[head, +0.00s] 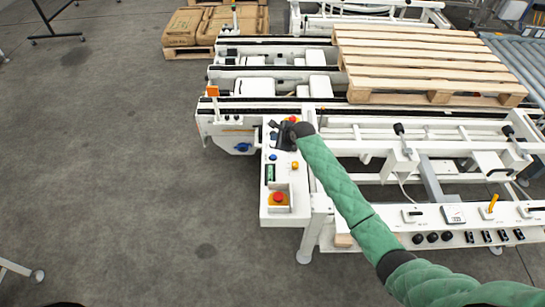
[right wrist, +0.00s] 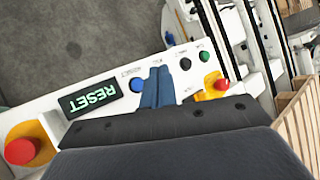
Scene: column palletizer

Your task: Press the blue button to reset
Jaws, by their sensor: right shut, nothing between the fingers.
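The white control panel (head: 268,184) stands at the machine's near left corner. A bright blue button (head: 271,157) sits on it, beside the green-lit display. In the right wrist view the blue button (right wrist: 137,85) lies between the display reading RESET (right wrist: 95,97) and my fingers. My right gripper (head: 283,138) is over the upper part of the panel, shut and empty. Its blue-grey fingers (right wrist: 157,72) sit together just right of the blue button in the wrist view. I cannot tell whether they touch the panel. My left gripper is out of view.
A large red button (head: 278,197) on yellow is at the panel's near end. A dark button (right wrist: 185,63), a green button (right wrist: 204,55) and a smaller red button (right wrist: 220,84) are near my fingers. A wooden pallet (head: 420,62) lies behind.

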